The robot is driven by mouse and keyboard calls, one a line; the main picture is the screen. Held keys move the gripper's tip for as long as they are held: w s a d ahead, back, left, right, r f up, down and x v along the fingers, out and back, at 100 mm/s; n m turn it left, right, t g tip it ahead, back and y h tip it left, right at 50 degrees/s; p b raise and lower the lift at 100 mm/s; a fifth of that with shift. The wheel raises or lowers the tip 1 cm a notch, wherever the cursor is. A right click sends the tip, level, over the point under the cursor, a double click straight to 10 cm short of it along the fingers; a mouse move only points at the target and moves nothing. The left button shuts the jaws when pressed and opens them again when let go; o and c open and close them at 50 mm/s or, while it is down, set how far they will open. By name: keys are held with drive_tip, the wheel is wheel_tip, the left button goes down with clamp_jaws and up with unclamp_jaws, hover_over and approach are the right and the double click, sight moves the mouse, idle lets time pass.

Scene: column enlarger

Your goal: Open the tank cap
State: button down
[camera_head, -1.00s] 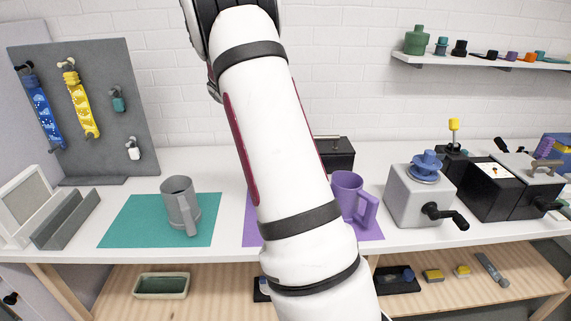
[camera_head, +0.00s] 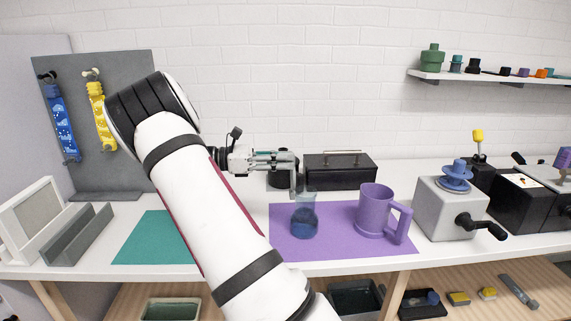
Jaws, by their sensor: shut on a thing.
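A dark round tank (camera_head: 279,181) stands at the back of the bench, left of a black box. My gripper (camera_head: 293,172) comes in from the left and lies across the tank's upper part. Its jaws are shut on what appears to be the dark tank cap (camera_head: 284,151). The fingers hide much of the cap and tank, so the exact contact and whether the cap is lifted cannot be told.
A beaker with blue liquid (camera_head: 305,222) stands just below my gripper on the purple mat (camera_head: 335,247), with a purple mug (camera_head: 374,212) to its right. The black box (camera_head: 345,176) is close behind. A grey crank device (camera_head: 446,212) stands right. My arm covers part of the teal mat (camera_head: 150,240).

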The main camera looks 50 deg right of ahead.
drive_tip(key=shift+w+a+f+g+h+b, duration=0.45)
drive_tip(key=shift+w+a+g+h+b, duration=0.25)
drive_tip(key=shift+g+h, duration=0.15)
drive_tip(key=c, duration=1.4)
unclamp_jaws()
drive_tip(key=shift+o, duration=0.2)
drive_tip(key=shift+w, duration=0.1)
drive_tip(key=v, duration=1.2)
drive_tip(key=shift+d+f, duration=0.1)
